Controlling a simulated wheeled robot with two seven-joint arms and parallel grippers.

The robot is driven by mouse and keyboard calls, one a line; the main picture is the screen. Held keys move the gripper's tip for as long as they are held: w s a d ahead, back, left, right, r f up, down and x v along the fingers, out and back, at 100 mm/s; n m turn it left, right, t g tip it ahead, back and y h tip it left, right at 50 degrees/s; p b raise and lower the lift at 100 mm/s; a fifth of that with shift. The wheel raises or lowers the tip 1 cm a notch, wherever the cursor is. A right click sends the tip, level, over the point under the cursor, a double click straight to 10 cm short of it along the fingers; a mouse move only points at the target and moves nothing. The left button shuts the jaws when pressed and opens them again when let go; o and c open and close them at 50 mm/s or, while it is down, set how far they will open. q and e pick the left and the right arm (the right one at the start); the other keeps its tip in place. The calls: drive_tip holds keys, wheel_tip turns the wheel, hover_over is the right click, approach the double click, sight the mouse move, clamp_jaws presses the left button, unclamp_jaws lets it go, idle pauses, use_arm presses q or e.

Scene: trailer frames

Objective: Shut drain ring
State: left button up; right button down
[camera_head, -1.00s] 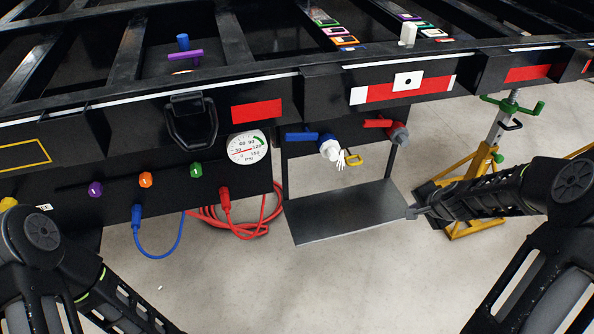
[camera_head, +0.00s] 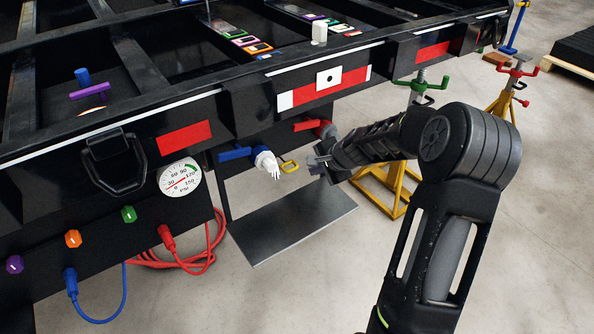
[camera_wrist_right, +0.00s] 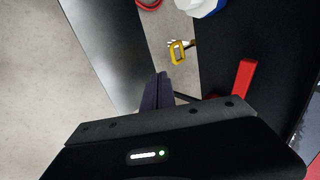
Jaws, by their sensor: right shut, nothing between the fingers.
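The yellow drain ring (camera_head: 289,167) hangs beside the white valve fitting (camera_head: 266,162) under the trailer frame, above a grey shelf. In the right wrist view the ring (camera_wrist_right: 178,53) shows past my fingertips, just right of them, below the blue and white valve (camera_wrist_right: 208,5). My right gripper (camera_head: 318,168) is just right of the ring in the head view. Its fingers (camera_wrist_right: 162,78) are shut and empty, and a gap shows between them and the ring. My left gripper is out of view.
A blue handle (camera_head: 235,153) and a red handle (camera_head: 305,125) flank the fitting. The grey metal shelf (camera_head: 290,220) lies below. A pressure gauge (camera_head: 180,178) is on the left, with red hoses (camera_head: 180,262) below it. A yellow jack stand (camera_head: 393,195) stands behind my right arm.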

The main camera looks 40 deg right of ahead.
sight(285, 163)
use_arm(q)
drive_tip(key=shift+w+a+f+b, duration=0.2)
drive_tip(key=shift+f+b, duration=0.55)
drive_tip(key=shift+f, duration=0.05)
use_arm(e)
drive_tip(key=w+r+x, duration=0.1)
drive_tip(key=x, duration=1.1)
drive_tip(key=shift+w+r, duration=0.25)
drive_tip(key=shift+w, duration=0.15)
